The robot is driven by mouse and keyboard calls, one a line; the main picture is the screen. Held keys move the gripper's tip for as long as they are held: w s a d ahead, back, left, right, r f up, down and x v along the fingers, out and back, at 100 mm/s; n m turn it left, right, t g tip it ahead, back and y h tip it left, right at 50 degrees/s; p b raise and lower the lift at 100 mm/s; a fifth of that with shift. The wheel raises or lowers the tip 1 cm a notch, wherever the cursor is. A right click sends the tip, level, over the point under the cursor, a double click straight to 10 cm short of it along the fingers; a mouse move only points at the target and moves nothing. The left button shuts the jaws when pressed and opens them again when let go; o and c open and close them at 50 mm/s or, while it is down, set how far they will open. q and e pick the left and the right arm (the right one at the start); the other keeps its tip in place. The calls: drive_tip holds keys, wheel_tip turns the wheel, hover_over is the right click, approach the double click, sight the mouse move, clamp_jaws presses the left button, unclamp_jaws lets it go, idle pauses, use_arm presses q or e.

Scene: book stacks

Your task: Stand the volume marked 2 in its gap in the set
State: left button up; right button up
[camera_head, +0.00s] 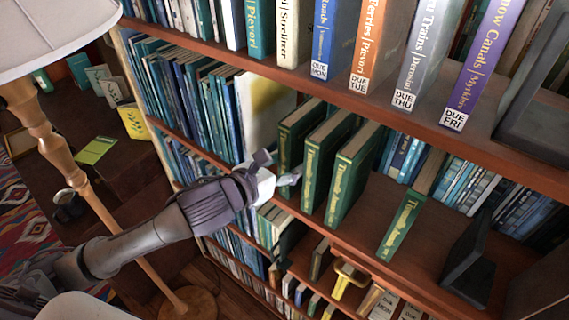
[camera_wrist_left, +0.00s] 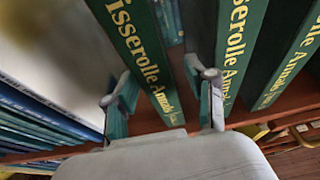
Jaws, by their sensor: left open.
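Several green volumes with gold lettering stand on the middle shelf. The leftmost green volume (camera_head: 290,140) is upright, and its spine shows in the left wrist view (camera_wrist_left: 143,50). A middle green volume (camera_head: 322,165) and a right green volume (camera_head: 350,175) stand beside it, with narrow spaces between them. I cannot read which one is marked 2. My left gripper (camera_head: 277,170) is open at the leftmost volume, with its fingers (camera_wrist_left: 165,98) on either side of the lower spine. My right gripper is not in view.
A black bookend (camera_head: 468,262) stands at the right of the shelf. The shelf above holds volumes with due-day labels, including a purple one (camera_head: 487,55). A pale upright panel (camera_head: 262,108) is left of the set. A lamp (camera_head: 50,35) stands at the left.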

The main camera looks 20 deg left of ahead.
use_arm(q)
drive_tip(key=shift+s+a, duration=0.1)
drive_tip(key=shift+s, duration=0.1)
drive_tip(key=p+v, duration=0.6)
drive_tip(key=v, duration=0.5)
drive_tip(key=shift+s+p, duration=0.3)
drive_tip(key=shift+p, duration=0.05)
drive_tip(key=shift+r, duration=0.1)
